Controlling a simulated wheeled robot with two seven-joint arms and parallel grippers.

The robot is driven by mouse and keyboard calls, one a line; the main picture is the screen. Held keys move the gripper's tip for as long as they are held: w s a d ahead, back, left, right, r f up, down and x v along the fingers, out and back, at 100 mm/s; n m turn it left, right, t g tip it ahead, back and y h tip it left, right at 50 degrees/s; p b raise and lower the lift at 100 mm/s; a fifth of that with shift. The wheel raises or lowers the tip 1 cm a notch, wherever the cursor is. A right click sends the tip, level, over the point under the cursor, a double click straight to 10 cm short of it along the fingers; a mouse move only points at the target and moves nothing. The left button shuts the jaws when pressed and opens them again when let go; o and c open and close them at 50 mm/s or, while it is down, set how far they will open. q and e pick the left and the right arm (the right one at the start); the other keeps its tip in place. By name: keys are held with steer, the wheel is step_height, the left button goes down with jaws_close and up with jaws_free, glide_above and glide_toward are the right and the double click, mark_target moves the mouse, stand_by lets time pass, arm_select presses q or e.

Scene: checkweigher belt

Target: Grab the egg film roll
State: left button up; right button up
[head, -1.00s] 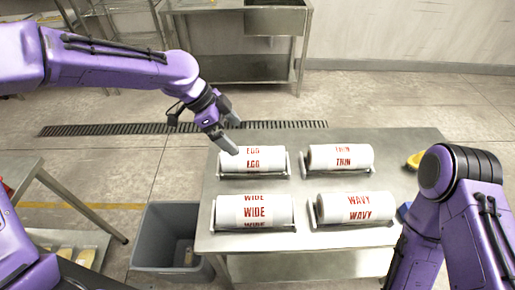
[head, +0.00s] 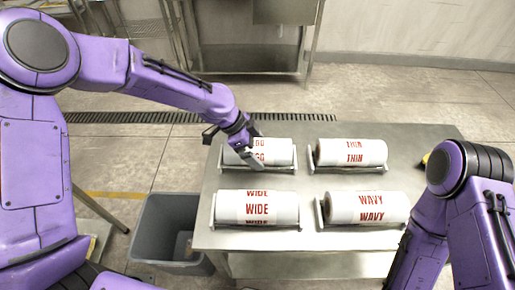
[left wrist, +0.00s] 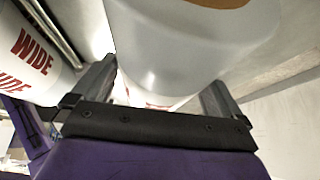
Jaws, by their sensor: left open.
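The egg film roll (head: 279,152) is a white roll with red lettering, lying in its cradle at the back left of the steel table. My left gripper (head: 251,158) is at its left part and hides some of the lettering. In the left wrist view a white roll surface (left wrist: 190,50) fills the middle, between the two fingers of the open left gripper (left wrist: 160,88). I cannot tell whether the fingers touch it. My right arm shows at the right of the head view; its gripper is not in view.
The WIDE roll (head: 286,208) lies in front of the egg roll, the THIN roll (head: 370,153) to its right, and the WAVY roll (head: 390,207) at front right. A grey bin (head: 150,225) stands on the floor left of the steel table (head: 310,240).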

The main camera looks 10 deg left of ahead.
arm_select(q)
steer(key=shift+w+d+f, duration=0.1)
steer(key=shift+d+f, duration=0.1)
steer(key=shift+f, duration=0.2)
steer(key=shift+r, duration=0.1)
steer(key=c, duration=1.2)
steer(key=shift+c, duration=0.2)
